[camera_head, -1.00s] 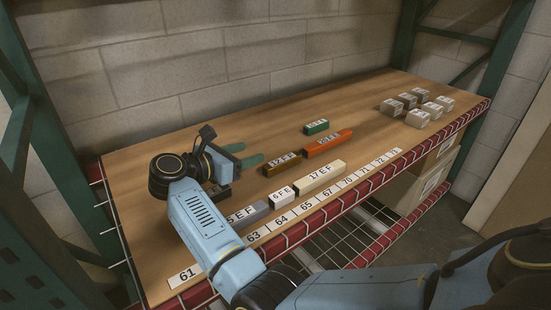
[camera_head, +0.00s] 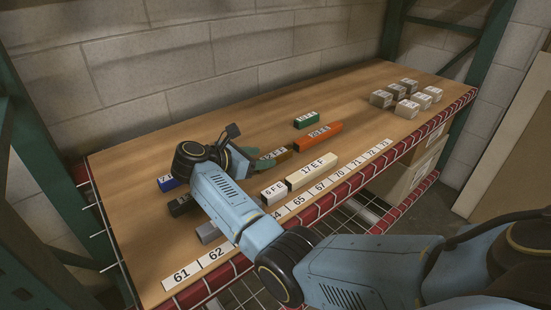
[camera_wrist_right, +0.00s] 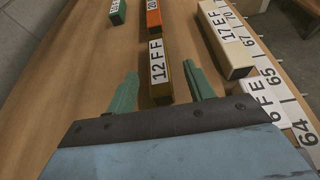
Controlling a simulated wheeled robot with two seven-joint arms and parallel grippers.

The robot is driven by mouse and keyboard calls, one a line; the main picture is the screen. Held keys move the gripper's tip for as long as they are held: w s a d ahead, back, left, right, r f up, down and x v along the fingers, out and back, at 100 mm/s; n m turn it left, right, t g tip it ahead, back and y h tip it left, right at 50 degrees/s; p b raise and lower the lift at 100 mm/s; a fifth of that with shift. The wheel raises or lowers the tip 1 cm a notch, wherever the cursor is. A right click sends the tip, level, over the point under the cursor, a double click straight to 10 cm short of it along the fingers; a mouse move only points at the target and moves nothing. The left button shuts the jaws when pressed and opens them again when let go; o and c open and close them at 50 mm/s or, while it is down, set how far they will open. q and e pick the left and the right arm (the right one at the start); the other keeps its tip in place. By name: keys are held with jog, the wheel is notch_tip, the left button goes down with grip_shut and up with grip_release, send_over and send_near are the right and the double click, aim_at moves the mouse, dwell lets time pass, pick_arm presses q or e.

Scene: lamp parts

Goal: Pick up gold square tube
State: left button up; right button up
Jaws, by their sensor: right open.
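I cannot tell how far the fingertips are above the shelf. Part of the tube is hidden behind the gripper in the head view. My left gripper is not in view.
An orange block (camera_head: 319,136) lies just beyond the gold tube, and a green block (camera_head: 306,120) behind. Blue, black and grey blocks are at left. Several grey boxes (camera_head: 381,98) stand far right.

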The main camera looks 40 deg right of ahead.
aim_at(270, 156)
jog(key=x, duration=0.2)
jog(key=shift+w+d+f, duration=0.2)
jog(key=shift+d+f, duration=0.05)
jog(key=shift+d, duration=0.3)
jog(key=shift+f, duration=0.1)
jog(key=shift+c, duration=0.4)
jog(key=c, duration=1)
